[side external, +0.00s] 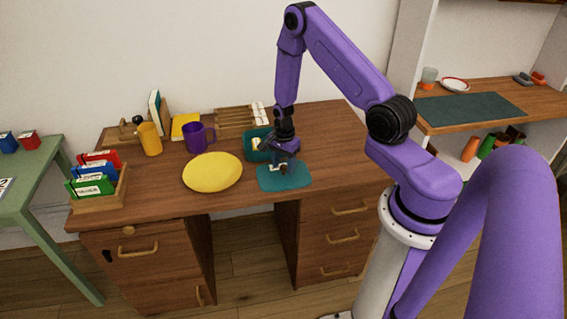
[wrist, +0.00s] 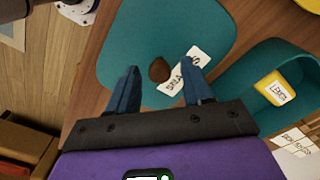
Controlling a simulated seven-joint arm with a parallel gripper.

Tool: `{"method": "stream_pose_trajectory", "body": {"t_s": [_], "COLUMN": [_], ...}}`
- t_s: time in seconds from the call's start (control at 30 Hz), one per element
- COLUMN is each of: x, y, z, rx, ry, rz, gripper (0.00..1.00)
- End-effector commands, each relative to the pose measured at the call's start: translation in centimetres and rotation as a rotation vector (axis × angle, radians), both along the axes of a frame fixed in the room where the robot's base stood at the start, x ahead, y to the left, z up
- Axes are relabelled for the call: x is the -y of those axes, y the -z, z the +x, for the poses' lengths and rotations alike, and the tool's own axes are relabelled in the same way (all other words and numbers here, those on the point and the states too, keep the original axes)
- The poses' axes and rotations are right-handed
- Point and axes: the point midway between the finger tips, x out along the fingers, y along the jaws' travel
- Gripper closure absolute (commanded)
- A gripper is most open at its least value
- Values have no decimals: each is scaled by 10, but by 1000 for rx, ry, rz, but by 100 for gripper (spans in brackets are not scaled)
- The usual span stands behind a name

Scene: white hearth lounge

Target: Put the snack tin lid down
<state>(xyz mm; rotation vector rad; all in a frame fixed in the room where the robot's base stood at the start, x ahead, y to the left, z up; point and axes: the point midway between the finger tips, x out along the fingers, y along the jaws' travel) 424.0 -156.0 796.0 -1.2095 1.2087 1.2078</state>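The teal snack tin lid (side external: 268,182) lies flat, apparently on the desk near its front edge, with its top facing up. In the wrist view the lid (wrist: 175,30) shows a small brown knob (wrist: 159,69) and a white label that I cannot fully read. My gripper (side external: 284,168) is just above the lid. In the wrist view my gripper (wrist: 161,88) is open, its fingers apart on either side of the knob with gaps visible. The open teal tin (side external: 257,148) stands behind the lid and holds a yellow labelled packet (wrist: 281,92).
On the wooden desk (side external: 330,135) are a yellow plate (side external: 212,173), purple mug (side external: 198,138), orange cup (side external: 149,139), wooden rack (side external: 235,122) and a box of coloured packets (side external: 103,193). The desk right of the lid is clear. A green table (side external: 35,175) stands left.

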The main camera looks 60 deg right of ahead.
Motion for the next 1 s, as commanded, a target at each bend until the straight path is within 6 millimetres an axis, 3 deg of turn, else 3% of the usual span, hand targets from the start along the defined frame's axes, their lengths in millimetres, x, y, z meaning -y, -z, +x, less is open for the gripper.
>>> {"method": "stream_pose_trajectory", "body": {"t_s": [0.33, 1.0], "x": [0, 0], "y": [-12, -110], "z": [1, 0], "rx": [3, 2], "ry": [0, 0], "rz": [-1, -1], "gripper": [50, 50]}}
